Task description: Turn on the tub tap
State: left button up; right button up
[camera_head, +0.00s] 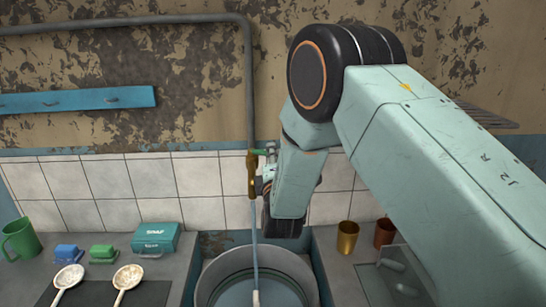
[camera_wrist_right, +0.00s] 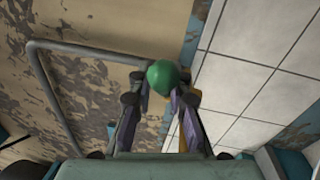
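The tub tap (camera_head: 252,176) is a brass fitting on the pipe at the tiled wall, with a green handle (camera_head: 261,152) at its top. A thin pale-blue strand hangs from it into the round grey tub (camera_head: 215,272); I cannot tell whether it is a hose or water. My right gripper (camera_head: 268,183) is close beside the tap on its right, partly hidden by my wrist. In the right wrist view, its two fingers (camera_wrist_right: 160,97) are apart, with the green knob (camera_wrist_right: 166,76) at their tips; contact is unclear. My left gripper is not in view.
A green mug (camera_head: 20,240), a teal box (camera_head: 156,238) and two ladles (camera_head: 128,279) are on the left counter. A brass cup (camera_head: 347,237) and a brown cup (camera_head: 384,233) stand right of the tub. A grey pipe (camera_head: 248,90) runs down to the tap.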

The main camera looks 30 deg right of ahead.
jog(key=o, duration=0.3)
jog(key=shift+o, duration=0.2)
jog(key=shift+s, duration=0.1)
jog(key=v, duration=1.1)
jog(key=shift+s+a+f, duration=0.2)
jog(key=shift+s+a, duration=0.05)
jog(key=shift+s, duration=0.05)
